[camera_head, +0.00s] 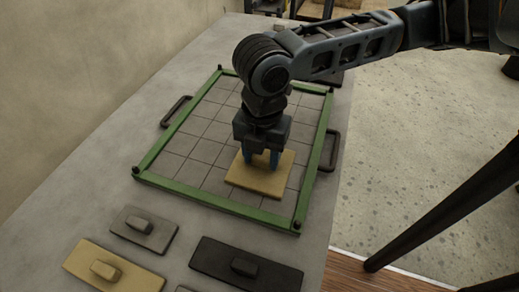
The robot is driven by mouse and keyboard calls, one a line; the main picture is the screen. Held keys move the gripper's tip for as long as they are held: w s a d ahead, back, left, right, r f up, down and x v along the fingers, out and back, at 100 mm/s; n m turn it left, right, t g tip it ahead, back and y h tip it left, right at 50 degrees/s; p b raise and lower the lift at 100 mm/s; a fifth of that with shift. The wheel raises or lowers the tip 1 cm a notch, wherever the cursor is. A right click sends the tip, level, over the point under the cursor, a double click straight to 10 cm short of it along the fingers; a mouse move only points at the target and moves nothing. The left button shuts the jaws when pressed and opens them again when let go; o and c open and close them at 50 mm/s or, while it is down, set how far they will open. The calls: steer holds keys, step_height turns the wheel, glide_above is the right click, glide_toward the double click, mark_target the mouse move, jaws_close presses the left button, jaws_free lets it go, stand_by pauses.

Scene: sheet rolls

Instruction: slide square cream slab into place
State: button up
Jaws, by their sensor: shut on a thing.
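The square cream slab (259,180) lies inside the green frame (154,183), over the grid toward the frame's near right part. The fingers are shut on the slab, likely by a knob, which the gripper hides. Bare grid shows between the slab and the green rails on its right and near sides. The green frame encloses a grey gridded tray floor (192,152). I cannot tell whether the slab touches the floor or is slightly above it.
A grey slab (159,238), a cream rectangular slab (85,268) and a black slab (222,276), each with a knob, lie in front of the frame. Handles (175,111) (333,151) stick out at the sides. The table's right edge runs close to the frame. The grid's left is clear.

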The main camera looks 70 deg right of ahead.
mark_target(271, 183)
steer(key=shift+s+a+b, duration=0.3)
steer(key=shift+s+a, duration=1.4)
steer(key=shift+s, duration=0.05)
steer(key=o, duration=1.4)
steer(key=shift+c, duration=0.2)
step_height(271, 183, up, 8)
steer(key=p, duration=0.7)
steer(key=shift+p, duration=0.3)
steer(key=shift+f, duration=0.15)
